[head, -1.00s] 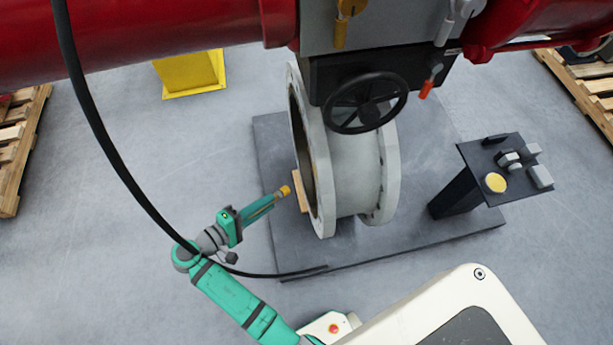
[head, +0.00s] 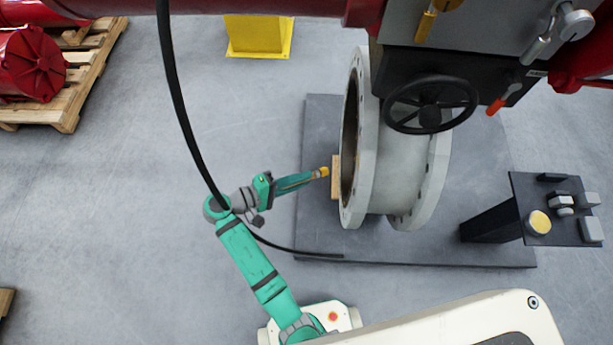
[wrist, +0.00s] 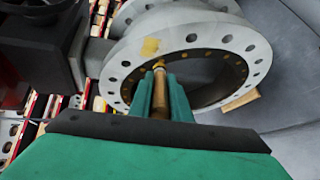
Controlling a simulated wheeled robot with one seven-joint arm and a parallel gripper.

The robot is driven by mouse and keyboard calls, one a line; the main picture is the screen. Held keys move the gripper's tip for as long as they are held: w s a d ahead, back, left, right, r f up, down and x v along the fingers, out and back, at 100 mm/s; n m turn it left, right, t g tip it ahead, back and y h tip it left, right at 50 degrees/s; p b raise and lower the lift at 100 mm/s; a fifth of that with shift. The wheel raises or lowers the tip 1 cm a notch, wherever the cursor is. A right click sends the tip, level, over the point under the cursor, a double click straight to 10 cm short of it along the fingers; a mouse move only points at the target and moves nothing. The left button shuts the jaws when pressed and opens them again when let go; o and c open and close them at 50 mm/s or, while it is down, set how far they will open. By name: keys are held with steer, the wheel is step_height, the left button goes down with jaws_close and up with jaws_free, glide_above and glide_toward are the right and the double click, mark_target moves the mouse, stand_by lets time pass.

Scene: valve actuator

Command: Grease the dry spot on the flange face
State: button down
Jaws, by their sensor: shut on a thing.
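My gripper (head: 307,178) is shut on a slim brush-like tool with a yellow-orange tip (head: 323,172). In the wrist view the tool's brown shaft (wrist: 160,100) sits between the green fingers, pointing away towards the flange. The pale grey flange face (head: 362,190) is a bolted ring on the valve body, just right of the tip; I cannot tell if they touch. In the wrist view the flange face (wrist: 120,62) carries a yellowish smear (wrist: 150,46) at its upper left, above the tool's tip. I cannot make out a separate dry spot.
A dark stand (head: 560,190) at right carries a round yellow-topped pot (head: 539,222) and grey blocks. A black handwheel (head: 430,104) and red pipe (head: 260,5) overhang. A wooden block (head: 335,178) lies by the flange. A black cable hangs at left.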

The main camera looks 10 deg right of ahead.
steer(key=w+d+f, duration=0.3)
steer(key=w+d, duration=0.1)
steer(key=w, duration=0.2)
steer(key=shift+s+d+r, duration=0.1)
steer(key=shift+s+d, duration=0.1)
steer(key=shift+d, duration=0.7)
steer(key=shift+s+d+r, duration=0.1)
steer(key=shift+s+d, duration=0.1)
steer(key=shift+d, duration=0.75)
steer(key=shift+s+d+r, duration=0.1)
steer(key=shift+s+d, duration=0.1)
steer(key=shift+d, duration=0.7)
steer(key=shift+s+d, duration=0.2)
steer(key=shift+d, duration=0.4)
steer(key=s+a, duration=0.2)
steer(key=s, duration=0.5)
steer(key=w+d, duration=0.2)
steer(key=w, duration=0.5)
stand_by(0.4)
